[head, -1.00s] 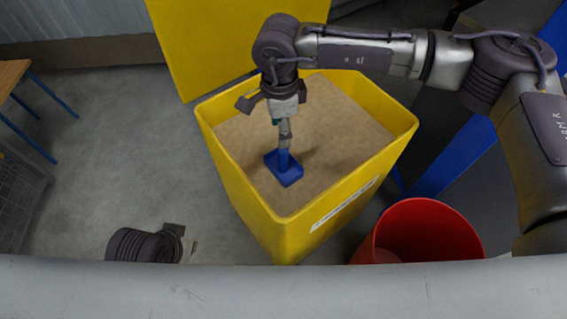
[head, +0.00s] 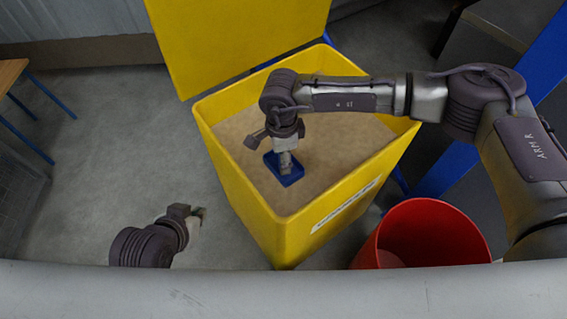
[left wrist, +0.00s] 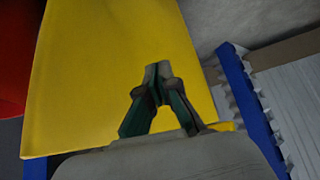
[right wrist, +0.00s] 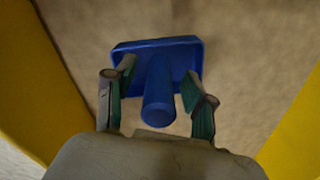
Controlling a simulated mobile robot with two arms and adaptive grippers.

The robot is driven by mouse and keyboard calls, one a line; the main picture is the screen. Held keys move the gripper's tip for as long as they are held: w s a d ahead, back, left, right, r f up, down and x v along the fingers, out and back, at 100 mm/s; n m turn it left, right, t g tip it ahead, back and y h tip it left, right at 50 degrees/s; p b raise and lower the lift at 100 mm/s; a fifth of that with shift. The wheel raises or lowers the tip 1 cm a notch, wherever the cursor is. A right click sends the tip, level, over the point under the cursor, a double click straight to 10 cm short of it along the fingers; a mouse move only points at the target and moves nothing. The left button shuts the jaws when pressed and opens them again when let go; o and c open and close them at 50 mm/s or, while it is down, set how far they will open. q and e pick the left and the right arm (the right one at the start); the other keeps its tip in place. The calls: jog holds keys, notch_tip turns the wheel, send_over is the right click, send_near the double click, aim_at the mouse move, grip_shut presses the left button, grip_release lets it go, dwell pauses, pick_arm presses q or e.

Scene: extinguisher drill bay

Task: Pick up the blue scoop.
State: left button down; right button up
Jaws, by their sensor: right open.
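The blue scoop (head: 292,178) stands in the sand of the yellow bin, its handle pointing up; the arm partly hides it in the head view. In the right wrist view the scoop's handle (right wrist: 159,88) points towards the camera. My right gripper (head: 286,162) is above the scoop. Its open fingers (right wrist: 160,88) are on either side of the handle, with gaps showing on both sides. My left gripper (head: 200,212) is outside the bin, at the lower left. In the left wrist view its fingertips (left wrist: 158,70) meet with nothing between them.
The yellow bin (head: 243,185) has high walls around the sand (head: 345,150), and its lid (head: 235,40) stands up behind. A red bucket (head: 430,225) is at the bin's right front. A wooden-topped table (head: 12,72) is at the far left. The floor left of the bin is clear.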

aim_at(294, 163)
grip_shut()
jog(key=shift+r, duration=0.1)
